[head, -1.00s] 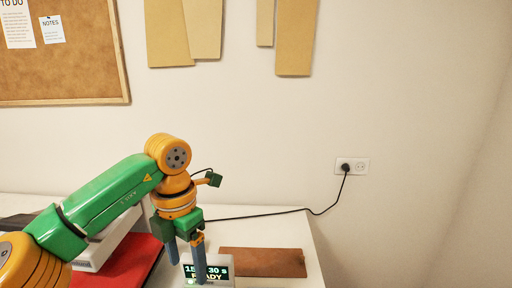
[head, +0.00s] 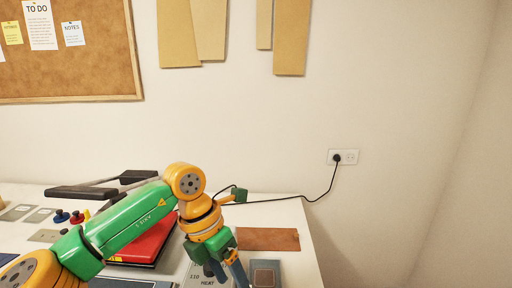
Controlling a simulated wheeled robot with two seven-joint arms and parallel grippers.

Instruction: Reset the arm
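My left arm comes in from the left over the table. My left gripper (head: 228,273) points down near the table's front, with its two blue-grey fingers apart and nothing seen between them. The lower fingertips are close to the bottom edge of the picture. It hangs beside a grey panel (head: 200,281) marked with "HEAT", which it partly covers. My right gripper is not in view.
A red, black-handled device (head: 150,243) stands behind my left arm, partly hidden. A brown flat piece (head: 268,239) and a grey-framed square (head: 265,272) lie right of the gripper. A black cable (head: 290,200) runs to the wall socket (head: 343,157).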

